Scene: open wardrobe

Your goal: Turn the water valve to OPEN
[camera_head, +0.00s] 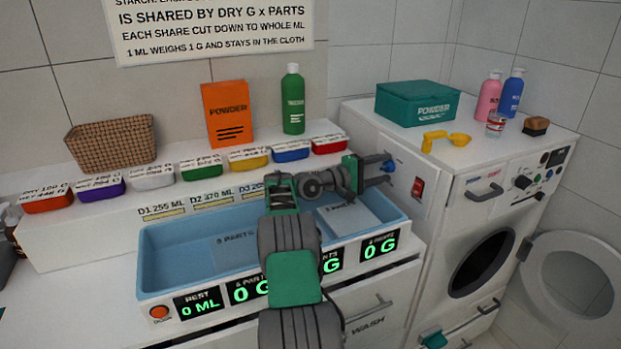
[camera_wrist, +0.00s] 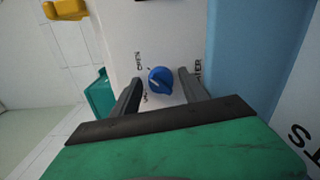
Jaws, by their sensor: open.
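The water valve is a small blue knob (camera_wrist: 161,80) on a white panel, with a pale pointer mark on it. Partly hidden lettering surrounds it in the wrist view, and I cannot tell for sure which word the mark points at. In the head view the blue knob (camera_head: 388,164) is on the side of the white machine, right at my fingertips. My gripper (camera_head: 376,173) is open. In the wrist view its two dark fingers (camera_wrist: 160,88) stand on either side of the knob, with gaps showing between them and it.
A red switch (camera_head: 418,188) is on the same panel, below right of the knob. The blue basin (camera_head: 165,245) lies under my arm. The white machine (camera_head: 460,160) carries a teal powder box (camera_head: 417,102), a yellow scoop (camera_head: 446,137) and bottles. Small labelled tubs line the shelf behind.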

